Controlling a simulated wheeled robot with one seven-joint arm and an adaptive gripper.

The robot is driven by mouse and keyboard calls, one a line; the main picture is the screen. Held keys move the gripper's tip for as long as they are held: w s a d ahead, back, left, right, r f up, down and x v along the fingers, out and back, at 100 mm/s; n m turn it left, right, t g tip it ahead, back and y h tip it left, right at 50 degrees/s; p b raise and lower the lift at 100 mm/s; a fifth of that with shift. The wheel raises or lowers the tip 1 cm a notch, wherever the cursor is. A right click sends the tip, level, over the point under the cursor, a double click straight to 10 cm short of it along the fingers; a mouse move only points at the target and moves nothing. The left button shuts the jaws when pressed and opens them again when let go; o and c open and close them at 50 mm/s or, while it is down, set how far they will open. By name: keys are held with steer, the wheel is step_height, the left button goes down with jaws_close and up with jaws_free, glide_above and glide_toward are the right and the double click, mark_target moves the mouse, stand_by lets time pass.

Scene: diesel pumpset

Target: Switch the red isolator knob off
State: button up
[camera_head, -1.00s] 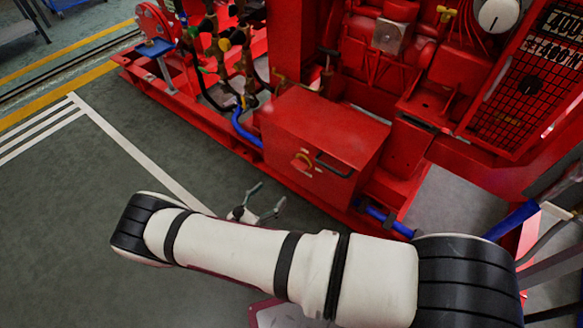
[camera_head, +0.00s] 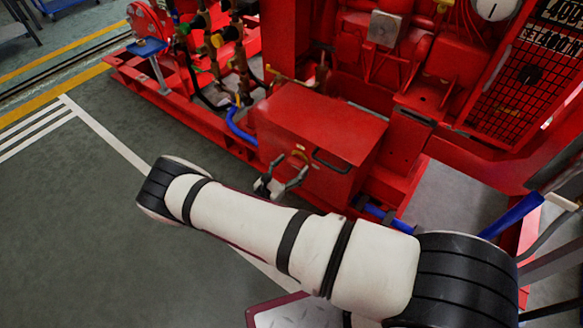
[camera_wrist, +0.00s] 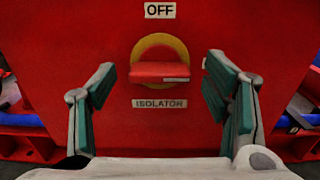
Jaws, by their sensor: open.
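The red isolator knob (camera_wrist: 160,72) shows in the wrist view on a yellow ring (camera_wrist: 158,46), with its grip bar lying horizontal. An OFF label (camera_wrist: 160,10) is above it and an ISOLATOR label (camera_wrist: 159,103) below. The knob is on the front of the red box (camera_head: 320,125) in the head view, where my gripper partly covers it. My gripper (camera_wrist: 160,84) is open, with one green-padded finger on each side of the knob and a gap on both sides. In the head view my gripper (camera_head: 288,170) is close to the box front.
A dark bar handle (camera_head: 332,162) is on the box front just right of the knob. Blue pipes (camera_head: 240,125) run low beside the box. The red pumpset frame and engine stand behind. The grey floor (camera_head: 80,230) at left is clear.

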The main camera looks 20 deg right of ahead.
steer(key=shift+w+d, duration=0.15)
steer(key=shift+d, duration=0.05)
steer(key=c, duration=1.2)
steer(key=shift+o, duration=0.2)
